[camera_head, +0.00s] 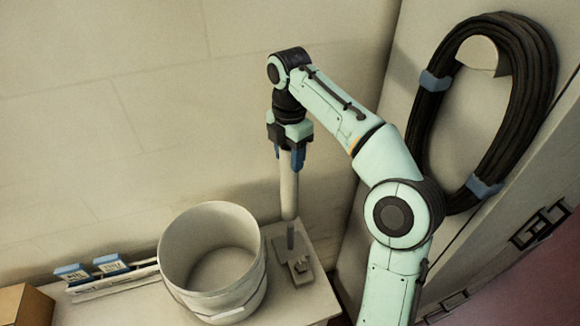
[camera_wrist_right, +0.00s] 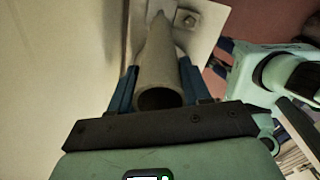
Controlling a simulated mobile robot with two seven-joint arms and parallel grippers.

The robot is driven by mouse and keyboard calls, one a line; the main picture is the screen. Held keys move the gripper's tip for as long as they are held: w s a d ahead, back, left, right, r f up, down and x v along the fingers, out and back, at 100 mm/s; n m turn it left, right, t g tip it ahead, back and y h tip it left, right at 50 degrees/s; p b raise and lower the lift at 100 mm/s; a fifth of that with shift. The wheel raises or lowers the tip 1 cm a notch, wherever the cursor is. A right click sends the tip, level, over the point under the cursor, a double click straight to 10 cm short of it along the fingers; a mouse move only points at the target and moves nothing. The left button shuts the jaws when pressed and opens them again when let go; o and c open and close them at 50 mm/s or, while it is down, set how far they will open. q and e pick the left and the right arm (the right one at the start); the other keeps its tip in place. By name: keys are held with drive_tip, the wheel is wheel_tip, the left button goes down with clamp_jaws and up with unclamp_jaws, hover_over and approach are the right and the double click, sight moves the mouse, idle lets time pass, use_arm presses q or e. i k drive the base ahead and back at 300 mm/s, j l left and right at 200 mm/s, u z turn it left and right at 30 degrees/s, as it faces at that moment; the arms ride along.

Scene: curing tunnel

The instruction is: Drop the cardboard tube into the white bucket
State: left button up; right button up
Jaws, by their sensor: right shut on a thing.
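The cardboard tube (camera_head: 289,196) is a pale, slim, upright cylinder. My right gripper (camera_head: 291,160) is shut on its upper end, with blue fingers on both sides. In the right wrist view the tube (camera_wrist_right: 157,62) lies between the fingers (camera_wrist_right: 158,85), its open near end facing the camera. The tube's lower end shows just above or at the top of a thin grey post (camera_head: 290,236); I cannot tell if it is still around the post. The white bucket (camera_head: 213,298) stands open on the ledge, left of and below the tube. My left gripper is not in view.
The post rises from a grey stand (camera_head: 303,272) right of the bucket. Blue-labelled items (camera_head: 110,264) and pale strips lie left of the bucket, near a brown box (camera_head: 24,304). A black cable coil (camera_head: 432,95) hangs at right. The pale wall is close behind.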

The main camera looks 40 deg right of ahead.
sight(224, 271)
drive_tip(key=k, duration=1)
